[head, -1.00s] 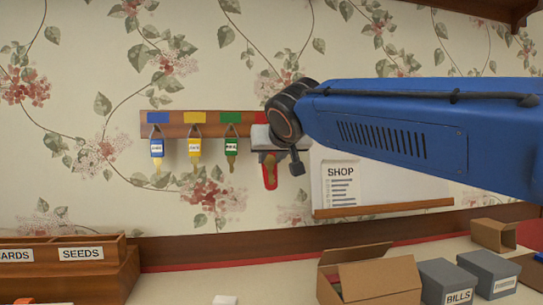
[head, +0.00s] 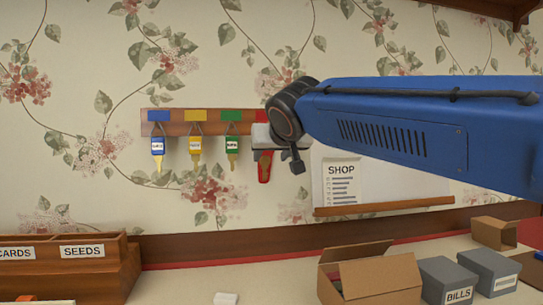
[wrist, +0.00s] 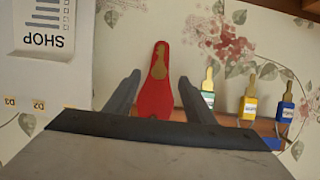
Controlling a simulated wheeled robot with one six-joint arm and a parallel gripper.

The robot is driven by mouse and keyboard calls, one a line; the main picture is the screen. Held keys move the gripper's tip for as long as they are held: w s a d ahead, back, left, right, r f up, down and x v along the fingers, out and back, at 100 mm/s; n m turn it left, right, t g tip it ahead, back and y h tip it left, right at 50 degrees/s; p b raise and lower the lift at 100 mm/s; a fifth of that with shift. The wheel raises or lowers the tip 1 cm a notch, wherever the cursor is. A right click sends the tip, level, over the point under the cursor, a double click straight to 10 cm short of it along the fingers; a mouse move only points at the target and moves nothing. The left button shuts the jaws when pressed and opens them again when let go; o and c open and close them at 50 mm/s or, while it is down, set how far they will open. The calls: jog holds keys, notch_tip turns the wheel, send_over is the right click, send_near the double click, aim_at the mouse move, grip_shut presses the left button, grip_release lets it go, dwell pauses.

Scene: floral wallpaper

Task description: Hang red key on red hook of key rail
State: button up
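The key rail (head: 180,130) is on the wall, with blue, yellow, green and red marks from left to right. My gripper (wrist: 157,85) is by the red end and covers much of it in the head view. The red key (head: 264,177) hangs below my gripper, with a gold key shape on its red body. In the wrist view the red key (wrist: 155,98) is between the two fingers, with a gap on each side. The fingers look open. The red hook and the key's top are hidden, so I cannot tell whether they touch.
Blue (head: 157,146), yellow (head: 195,145) and green (head: 231,145) keys hang on the rail, left of my gripper. A white board with a SHOP sheet (head: 342,183) is just right. Boxes (head: 380,280) and a wooden rack (head: 95,270) stand on the counter below.

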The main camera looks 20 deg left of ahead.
jog(key=v, duration=1.7)
jog(key=w+d+f+m+g+h, duration=0.1)
jog(key=d+f+h, duration=0.2)
jog(key=d+f, duration=1)
jog(key=w+d+f+m+g+h, duration=0.1)
jog(key=d+f+m+g+h, duration=0.1)
jog(key=d+f, duration=1.15)
jog(key=s+d+f+m+g+h, duration=0.1)
jog(key=s+d+f, duration=0.7)
jog(key=d+f, duration=0.2)
jog(key=s+d+f+m+g+h, duration=0.1)
jog(key=s+d+f+m+g, duration=0.1)
jog(key=s+d+f, duration=0.7)
notch_tip(320, 180, down, 3)
jog(key=shift+s+d+f, duration=0.1)
jog(key=shift+s+d, duration=0.2)
jog(key=shift+d, duration=0.2)
